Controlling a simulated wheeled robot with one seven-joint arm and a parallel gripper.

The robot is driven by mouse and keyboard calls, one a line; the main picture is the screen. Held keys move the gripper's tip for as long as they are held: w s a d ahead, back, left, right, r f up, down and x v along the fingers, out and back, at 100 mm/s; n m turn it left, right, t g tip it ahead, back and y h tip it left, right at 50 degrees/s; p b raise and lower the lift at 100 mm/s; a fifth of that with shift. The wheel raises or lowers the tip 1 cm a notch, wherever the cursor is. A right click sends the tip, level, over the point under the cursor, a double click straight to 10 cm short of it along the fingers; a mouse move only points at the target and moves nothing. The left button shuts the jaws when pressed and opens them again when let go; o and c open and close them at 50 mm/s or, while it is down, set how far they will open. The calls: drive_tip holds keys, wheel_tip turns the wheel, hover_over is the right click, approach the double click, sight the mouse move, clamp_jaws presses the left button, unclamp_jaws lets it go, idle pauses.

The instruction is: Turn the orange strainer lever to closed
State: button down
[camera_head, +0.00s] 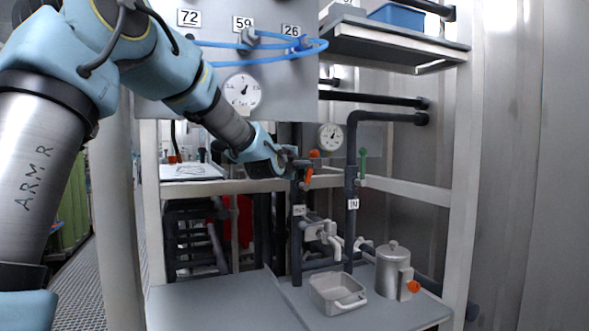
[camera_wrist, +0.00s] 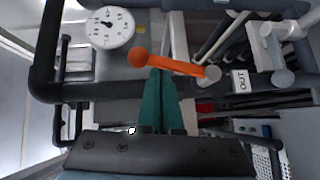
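The orange strainer lever (camera_head: 309,172) sits on the dark vertical pipe left of the pipe marked IN. In the wrist view the orange lever (camera_wrist: 178,64) lies across the pipe, with a round knob at its left end and its pivot at the right, near an OUT label (camera_wrist: 240,80). My gripper (camera_head: 292,158) is beside the lever in the head view. In the wrist view the green fingers of my gripper (camera_wrist: 159,74) are together, tips right at the lever's near side. No gap shows between them. I cannot tell whether they touch the lever.
A green lever (camera_head: 363,162) stands on the IN pipe to the right. A pressure gauge (camera_head: 331,137) is behind the orange lever. Below are a tap (camera_head: 325,236), a metal tray (camera_head: 338,294) and a lidded metal vessel (camera_head: 393,268). A frame rail (camera_head: 405,188) runs across nearby.

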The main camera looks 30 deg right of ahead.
drive_tip(key=s+d+f+m+y+p, duration=0.1)
drive_tip(key=d+f+y, duration=0.1)
drive_tip(key=d, duration=0.6)
drive_tip(key=shift+f+m+g+p, duration=0.3)
drive_tip(key=shift+f+m+g, duration=0.1)
drive_tip(key=shift+f, duration=0.35)
idle(0.4)
drive_tip(key=shift+f, duration=0.1)
drive_tip(key=shift+s+a, duration=0.1)
idle(0.6)
